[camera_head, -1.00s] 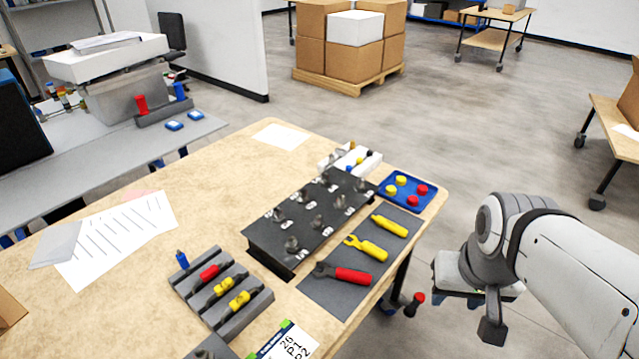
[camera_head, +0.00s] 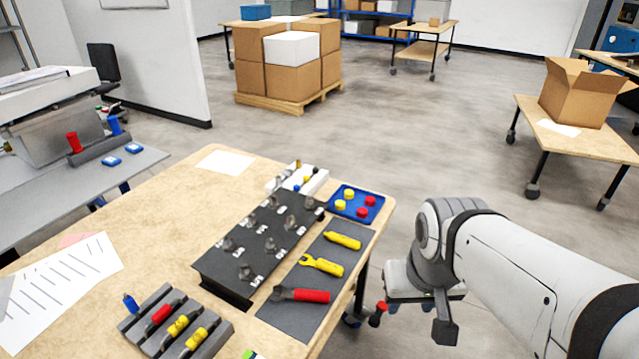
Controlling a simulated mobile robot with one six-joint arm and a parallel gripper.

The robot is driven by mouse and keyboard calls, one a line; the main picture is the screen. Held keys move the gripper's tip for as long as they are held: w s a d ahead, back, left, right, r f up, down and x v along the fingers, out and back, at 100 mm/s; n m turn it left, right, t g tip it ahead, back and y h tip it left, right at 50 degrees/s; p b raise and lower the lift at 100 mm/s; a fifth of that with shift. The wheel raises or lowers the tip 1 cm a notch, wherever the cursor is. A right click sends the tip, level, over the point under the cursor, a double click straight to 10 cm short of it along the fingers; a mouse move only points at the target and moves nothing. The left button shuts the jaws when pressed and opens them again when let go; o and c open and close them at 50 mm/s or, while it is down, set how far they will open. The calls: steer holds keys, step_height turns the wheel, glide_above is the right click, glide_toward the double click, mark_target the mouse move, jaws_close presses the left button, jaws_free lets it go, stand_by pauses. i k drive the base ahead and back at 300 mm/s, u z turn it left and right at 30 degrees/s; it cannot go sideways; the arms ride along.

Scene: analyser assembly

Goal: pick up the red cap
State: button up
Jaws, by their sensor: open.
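Two red caps, one at the right (camera_head: 371,200) and one nearer the front (camera_head: 362,212), lie with two yellow caps (camera_head: 345,199) in a shallow blue tray (camera_head: 336,212) at the table's far right corner. I cannot tell which red cap is meant. My gripper (camera_head: 419,318) hangs off the table's right side, to the right of and nearer than the tray, apart from it. It is open, and nothing shows between its fingers.
A dark fixture block (camera_head: 222,268) with several metal posts stands left of the tray. A grey mat (camera_head: 318,275) holds yellow and red-handled tools. A grey rack (camera_head: 150,320) stands at front left.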

mark_target(362, 213)
steer(key=k, duration=1.25)
steer(key=z, duration=0.7)
steer(key=i, duration=2.2)
steer(key=u, duration=0.8)
steer(key=i, duration=0.5)
steer(key=u, duration=0.35)
steer(key=k, duration=0.75)
steer(key=u, duration=0.2)
steer(key=i, duration=0.75)
steer(key=z, duration=0.15)
